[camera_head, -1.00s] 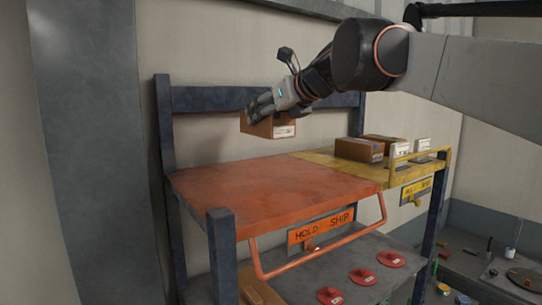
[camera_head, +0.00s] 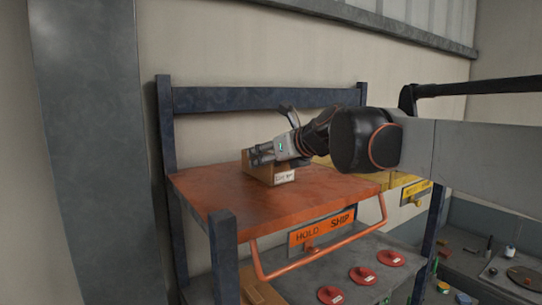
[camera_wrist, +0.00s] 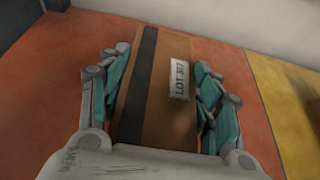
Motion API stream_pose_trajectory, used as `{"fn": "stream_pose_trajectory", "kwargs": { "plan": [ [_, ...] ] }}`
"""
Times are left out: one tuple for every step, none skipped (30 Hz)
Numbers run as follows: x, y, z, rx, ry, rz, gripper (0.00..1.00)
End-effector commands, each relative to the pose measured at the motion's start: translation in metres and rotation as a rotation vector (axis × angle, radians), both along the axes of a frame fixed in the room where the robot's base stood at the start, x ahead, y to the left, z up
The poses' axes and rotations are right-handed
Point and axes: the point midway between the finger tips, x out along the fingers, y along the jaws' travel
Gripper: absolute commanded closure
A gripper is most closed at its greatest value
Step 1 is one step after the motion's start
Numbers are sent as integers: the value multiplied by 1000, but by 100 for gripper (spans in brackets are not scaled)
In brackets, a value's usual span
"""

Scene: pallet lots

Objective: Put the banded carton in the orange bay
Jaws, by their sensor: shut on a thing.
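The banded carton (camera_wrist: 157,85) is brown with a dark band along one side and a white label reading LOT 307 or similar. My gripper (camera_wrist: 160,100) is shut on it, one finger on each side. In the head view the carton (camera_head: 262,175) is at the orange bay (camera_head: 270,205), over the back middle of its surface. It appears to be at or very near the surface; I cannot tell if it touches. My gripper (camera_head: 268,154) hides its top. The orange bay (camera_wrist: 52,85) also fills most of the wrist view around the carton.
The yellow bay (camera_wrist: 285,95) adjoins the orange one on the right and is mostly hidden by my arm in the head view. A HOLD SHIP sign (camera_head: 321,231) and an orange rail (camera_head: 300,270) hang at the front. Red discs (camera_head: 362,276) lie on the lower shelf.

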Motion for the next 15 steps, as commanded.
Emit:
{"fn": "stream_pose_trajectory", "kwargs": {
  "plan": [
    [0, 0, 0, 0, 0, 0, 69],
    [0, 0, -1, 0, 0, 0, 69],
    [0, 0, -2, 0, 0, 0, 69],
    [0, 0, -3, 0, 0, 0, 69],
    [0, 0, -4, 0, 0, 0, 40],
    [0, 0, -3, 0, 0, 0, 30],
    [0, 0, -3, 0, 0, 0, 24],
    [0, 0, -3, 0, 0, 0, 21],
    [0, 0, -3, 0, 0, 0, 21],
    [0, 0, -3, 0, 0, 0, 21],
    [0, 0, -3, 0, 0, 0, 21],
    [0, 0, -3, 0, 0, 0, 21],
    [0, 0, -3, 0, 0, 0, 21],
    [0, 0, -3, 0, 0, 0, 21],
    [0, 0, -3, 0, 0, 0, 21]
  ]
}}
